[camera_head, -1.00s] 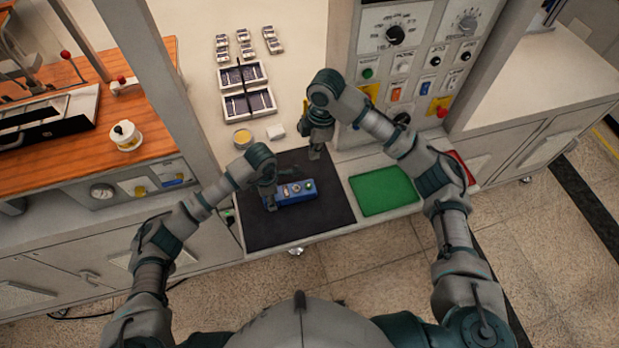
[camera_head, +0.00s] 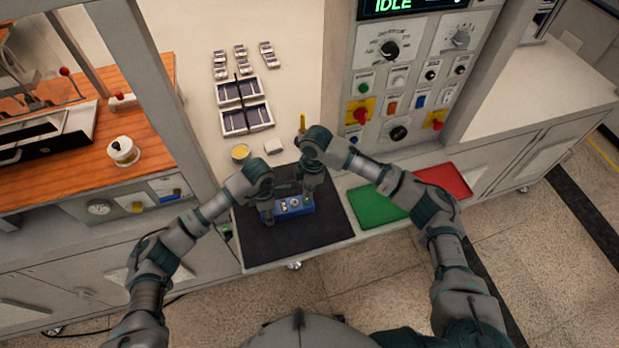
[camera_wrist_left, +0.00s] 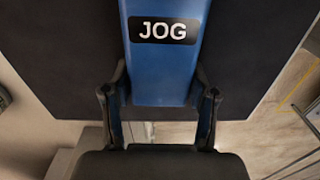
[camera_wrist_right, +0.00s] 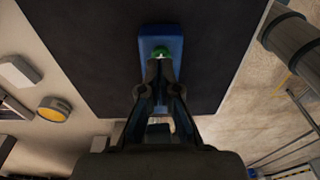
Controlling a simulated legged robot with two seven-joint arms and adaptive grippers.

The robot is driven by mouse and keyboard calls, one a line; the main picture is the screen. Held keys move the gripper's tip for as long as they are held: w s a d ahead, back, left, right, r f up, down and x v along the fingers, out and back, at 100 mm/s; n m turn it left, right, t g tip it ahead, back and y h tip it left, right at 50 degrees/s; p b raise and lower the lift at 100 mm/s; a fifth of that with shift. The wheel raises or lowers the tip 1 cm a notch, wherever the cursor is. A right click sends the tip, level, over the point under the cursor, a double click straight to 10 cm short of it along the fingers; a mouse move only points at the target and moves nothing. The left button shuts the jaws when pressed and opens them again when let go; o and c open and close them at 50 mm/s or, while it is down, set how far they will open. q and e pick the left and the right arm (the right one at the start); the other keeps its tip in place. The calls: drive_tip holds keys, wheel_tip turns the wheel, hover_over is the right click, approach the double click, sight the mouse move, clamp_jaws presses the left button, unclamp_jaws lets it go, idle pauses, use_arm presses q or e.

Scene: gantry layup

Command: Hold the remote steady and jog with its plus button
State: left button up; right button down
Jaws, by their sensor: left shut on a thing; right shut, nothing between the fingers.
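The blue remote (camera_head: 291,206) lies over the black mat (camera_head: 270,240) in the head view. Its JOG label (camera_wrist_left: 164,31) shows in the left wrist view. My left gripper (camera_head: 267,213) is shut on the remote's left end, one finger on each side (camera_wrist_left: 160,95). My right gripper (camera_head: 308,196) is shut and empty, with its tips at the remote's right end. In the right wrist view its closed fingertips (camera_wrist_right: 160,68) are at a green button (camera_wrist_right: 161,52) with a pale mark. They cover part of it, so I cannot tell whether it is pressed.
A control panel (camera_head: 410,85) with knobs and switches stands behind, under a display reading IDLE (camera_head: 393,5). A green mat (camera_head: 378,207) and a red mat (camera_head: 445,180) lie to the right. A yellow round container (camera_head: 240,152) and white block (camera_head: 274,146) sit behind the black mat.

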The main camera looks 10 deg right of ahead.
sight(309, 199)
drive_tip(key=shift+a+f, duration=0.15)
drive_tip(key=shift+f, duration=0.95)
drive_tip(key=shift+s+f, duration=0.1)
drive_tip(key=shift+f, duration=0.65)
use_arm(q)
drive_tip(key=shift+s+d+r, duration=0.1)
drive_tip(key=shift+d+r, duration=0.05)
drive_tip(key=shift+d, duration=0.15)
use_arm(e)
drive_tip(key=shift+s+d+f, duration=0.1)
drive_tip(key=shift+d+f, duration=0.15)
drive_tip(key=shift+f, duration=0.2)
drive_tip(key=shift+r, duration=0.1)
use_arm(q)
drive_tip(key=shift+a, duration=0.2)
use_arm(e)
wheel_tip(309, 199, up, 15)
drive_tip(key=w+d, duration=0.1)
use_arm(q)
drive_tip(key=shift+a, duration=0.1)
use_arm(e)
drive_tip(key=shift+a, duration=0.1)
use_arm(q)
drive_tip(key=o, duration=1.5)
